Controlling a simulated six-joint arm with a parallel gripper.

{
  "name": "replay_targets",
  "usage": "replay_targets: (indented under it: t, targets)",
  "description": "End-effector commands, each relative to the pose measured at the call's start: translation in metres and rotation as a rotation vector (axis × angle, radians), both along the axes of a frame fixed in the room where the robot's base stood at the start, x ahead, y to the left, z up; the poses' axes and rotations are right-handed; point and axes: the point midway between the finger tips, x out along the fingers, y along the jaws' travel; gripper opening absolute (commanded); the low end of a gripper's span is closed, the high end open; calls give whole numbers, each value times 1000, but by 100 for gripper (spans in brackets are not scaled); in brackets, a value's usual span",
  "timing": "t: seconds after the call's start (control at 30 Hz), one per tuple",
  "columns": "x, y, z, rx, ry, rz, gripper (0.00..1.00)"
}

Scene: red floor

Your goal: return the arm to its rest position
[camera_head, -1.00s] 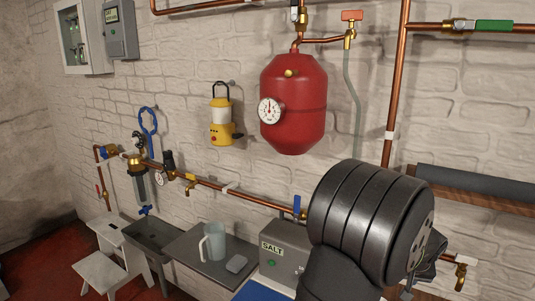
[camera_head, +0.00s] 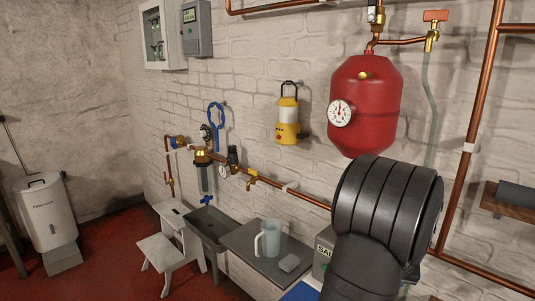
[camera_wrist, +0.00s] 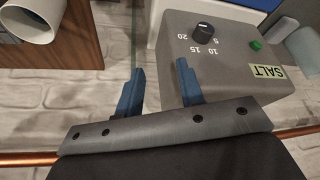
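My black arm (camera_head: 390,210) stands folded at the lower right of the head view, in front of the salt box. My gripper (camera_wrist: 158,72) shows in the wrist view as two blue fingers with a clear gap between them. It is open and nothing is held. The fingers point toward the grey salt box (camera_wrist: 225,75), whose dial and green button show beside the right finger; I cannot tell how far apart they are. The gripper is hidden in the head view.
A red tank (camera_head: 362,110) and yellow lantern (camera_head: 288,122) hang on the brick wall, with copper pipes around. A jug (camera_head: 270,240) stands on a grey counter (camera_head: 248,246). A white stool (camera_head: 165,250) and white bin (camera_head: 48,212) stand left on the red floor (camera_head: 110,250).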

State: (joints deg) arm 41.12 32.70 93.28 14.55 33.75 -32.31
Motion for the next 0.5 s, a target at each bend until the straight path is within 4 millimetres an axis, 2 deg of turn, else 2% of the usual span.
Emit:
replay_targets:
  t: [0.03,0.2,0.5]
  targets:
    - [6,9,-2,1,1,11,35]
    - [17,29,-7,0,0,30,35]
    - [24,41,-10,1,0,43,35]
